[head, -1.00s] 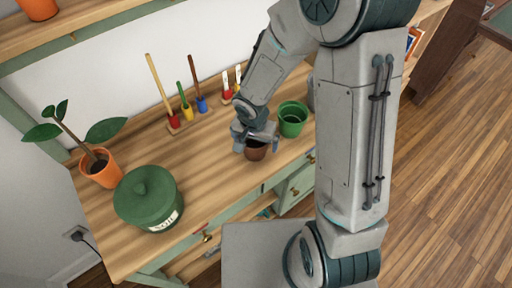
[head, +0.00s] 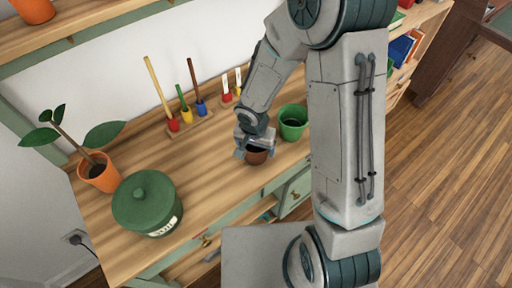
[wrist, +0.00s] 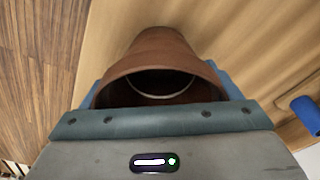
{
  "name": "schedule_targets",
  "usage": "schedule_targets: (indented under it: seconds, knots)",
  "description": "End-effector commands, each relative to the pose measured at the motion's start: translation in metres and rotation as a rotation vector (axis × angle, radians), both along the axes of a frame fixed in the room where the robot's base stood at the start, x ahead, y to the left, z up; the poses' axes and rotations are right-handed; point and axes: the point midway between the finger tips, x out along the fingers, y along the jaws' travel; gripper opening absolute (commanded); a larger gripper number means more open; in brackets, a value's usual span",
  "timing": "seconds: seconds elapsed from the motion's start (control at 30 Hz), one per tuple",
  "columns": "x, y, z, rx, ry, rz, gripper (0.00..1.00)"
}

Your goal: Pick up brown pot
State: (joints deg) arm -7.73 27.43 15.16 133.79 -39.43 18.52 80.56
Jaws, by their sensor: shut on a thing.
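The brown pot (head: 256,156) is at the front of the wooden bench top, mostly hidden under my gripper (head: 255,147) in the head view. In the wrist view the brown pot (wrist: 158,62) lies between the blue-grey fingers of my gripper (wrist: 160,92), with its open rim facing the camera. The fingers are shut on the pot, one at each side of it. I cannot tell whether the pot's base touches the bench top.
A green pot (head: 293,123) stands just right of the brown pot. Hand tools in wooden stands (head: 190,122) are behind. A lidded green soil jar (head: 147,203) and a potted plant (head: 98,172) stand left. The bench (head: 215,165) between is clear.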

Motion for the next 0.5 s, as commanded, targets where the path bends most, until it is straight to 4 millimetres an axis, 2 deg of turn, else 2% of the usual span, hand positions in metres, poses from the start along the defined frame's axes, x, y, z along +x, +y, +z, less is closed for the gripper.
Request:
schedule_targets:
  seconds: [0.17, 0.37, 0.5]
  knots:
    - [0.001, 0.0, 0.014, 0.002, -0.004, -0.002, 0.6]
    - [0.001, -0.001, 0.045, 0.002, -0.006, -0.004, 0.6]
    - [-0.006, -0.028, 0.058, 0.001, -0.004, -0.008, 0.6]
